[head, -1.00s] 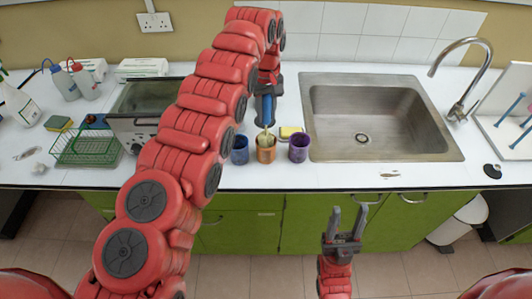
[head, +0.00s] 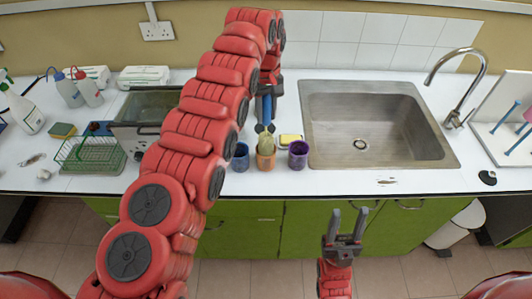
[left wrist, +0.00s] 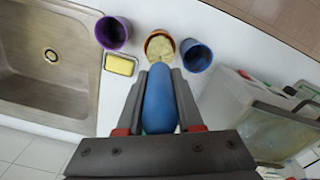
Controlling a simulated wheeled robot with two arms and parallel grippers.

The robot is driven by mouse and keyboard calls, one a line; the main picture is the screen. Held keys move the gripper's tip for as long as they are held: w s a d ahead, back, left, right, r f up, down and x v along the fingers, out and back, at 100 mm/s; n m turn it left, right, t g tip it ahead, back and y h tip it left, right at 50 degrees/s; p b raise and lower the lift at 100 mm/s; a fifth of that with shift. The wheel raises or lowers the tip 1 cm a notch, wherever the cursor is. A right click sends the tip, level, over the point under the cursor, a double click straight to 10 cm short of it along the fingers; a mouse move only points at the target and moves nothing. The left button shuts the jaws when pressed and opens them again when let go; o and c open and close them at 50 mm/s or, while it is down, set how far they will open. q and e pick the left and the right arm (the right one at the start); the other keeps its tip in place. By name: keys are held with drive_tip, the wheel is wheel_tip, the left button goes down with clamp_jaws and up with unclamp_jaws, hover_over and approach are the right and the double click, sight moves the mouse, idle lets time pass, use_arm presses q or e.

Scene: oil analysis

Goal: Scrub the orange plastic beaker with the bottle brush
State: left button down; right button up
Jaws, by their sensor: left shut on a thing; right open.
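The orange beaker (head: 265,163) stands on the white counter between a blue beaker (head: 239,161) and a purple beaker (head: 298,155). My left gripper (head: 265,127) is shut on the blue handle (left wrist: 160,100) of the bottle brush, above the beaker. The brush's pale yellow bristles (head: 266,144) stand upright at the orange beaker's mouth, mostly above the rim; their lower end is hidden there. In the left wrist view the bristles overlap the orange beaker's opening (left wrist: 159,33). My right gripper (head: 349,212) is open and empty, in front of the green cabinets.
A yellow sponge (head: 290,139) lies just behind the beakers. The steel sink (head: 318,150) is to the right. A grey water bath (head: 135,135) and a green wire rack (head: 85,155) are at left. The counter in front of the beakers is clear.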

use_arm(q)
wheel_tip(320, 180, up, 8)
drive_tip(key=p, duration=0.6)
drive_tip(key=shift+p, duration=0.4)
drive_tip(key=shift+f, duration=0.1)
drive_tip(key=shift+f, duration=0.1)
